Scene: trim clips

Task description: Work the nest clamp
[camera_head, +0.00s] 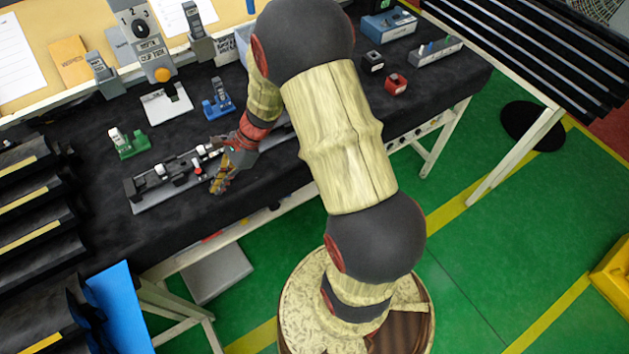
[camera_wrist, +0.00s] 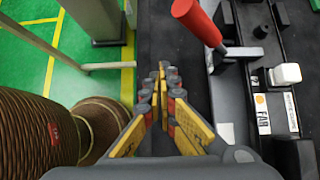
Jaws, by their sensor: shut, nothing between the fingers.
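The clamp's red handle (camera_wrist: 198,20) slants up at the upper right of the wrist view. Its dark base is on the fixture (camera_wrist: 232,110). In the head view the long dark fixture (camera_head: 150,196) lies on the table's front part, with a small red part (camera_head: 198,172) near my gripper. My gripper (camera_wrist: 164,72) has yellow and grey fingers drawn together with nothing between them. It is left of the handle in the wrist view and apart from it. In the head view my gripper (camera_head: 217,186) is by the front side of the fixture. My arm hides the fixture's right end.
A white block (camera_wrist: 286,74) sits on the fixture beside labels. Behind are green (camera_head: 128,148), white (camera_head: 167,105) and blue (camera_head: 218,105) stands. Black bins (camera_head: 30,205) stand at the left. The dark tabletop (camera_head: 95,200) has bare room around the fixture; its front edge is close.

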